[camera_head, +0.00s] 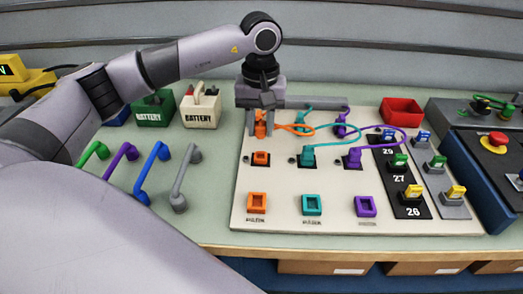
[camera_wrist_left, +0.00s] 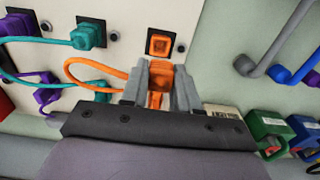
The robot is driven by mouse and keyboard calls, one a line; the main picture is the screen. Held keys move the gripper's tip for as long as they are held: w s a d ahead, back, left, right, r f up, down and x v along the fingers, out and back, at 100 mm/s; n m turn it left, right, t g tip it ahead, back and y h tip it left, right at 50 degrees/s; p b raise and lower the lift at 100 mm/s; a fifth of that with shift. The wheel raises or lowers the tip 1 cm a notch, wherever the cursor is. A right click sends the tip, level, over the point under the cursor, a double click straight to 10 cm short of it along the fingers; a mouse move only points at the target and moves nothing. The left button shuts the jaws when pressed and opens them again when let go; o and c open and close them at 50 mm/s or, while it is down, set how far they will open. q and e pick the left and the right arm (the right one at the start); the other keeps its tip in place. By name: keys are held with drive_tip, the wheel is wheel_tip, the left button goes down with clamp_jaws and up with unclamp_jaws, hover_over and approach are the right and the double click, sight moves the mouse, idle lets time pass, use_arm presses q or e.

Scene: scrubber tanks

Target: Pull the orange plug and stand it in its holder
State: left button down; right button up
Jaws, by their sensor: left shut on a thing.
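My left gripper (camera_head: 259,130) is shut on the orange plug (camera_head: 260,127), which also shows between the fingers in the left wrist view (camera_wrist_left: 157,80). The plug is apart from the orange-framed socket (camera_head: 261,158), which is uncovered in front of it. In the left wrist view this socket (camera_wrist_left: 159,44) lies just beyond the fingertips. The orange cable (camera_wrist_left: 88,70) loops out beside the gripper. The orange holder (camera_head: 257,203) stands empty near the front of the pale board (camera_head: 285,180). The fingers hide part of the plug. My right gripper is not in view.
The teal plug (camera_head: 308,157) and purple plug (camera_head: 353,158) stand in the middle row, their cables arching behind. The teal holder (camera_head: 312,205) and purple holder (camera_head: 365,206) line the front. Coloured handles (camera_head: 152,172) stand left; a red bin (camera_head: 402,111) stands behind.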

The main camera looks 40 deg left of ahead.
use_arm(q)
drive_tip(key=s+d+b, duration=0.1)
drive_tip(key=s+d, duration=0.6)
drive_tip(key=s, duration=0.4)
drive_tip(key=shift+b, duration=0.5)
drive_tip(key=shift+f, duration=0.15)
wheel_tip(320, 180, down, 4)
drive_tip(key=b, duration=0.5)
drive_tip(key=shift+a+f, duration=0.1)
drive_tip(key=shift+f, duration=0.05)
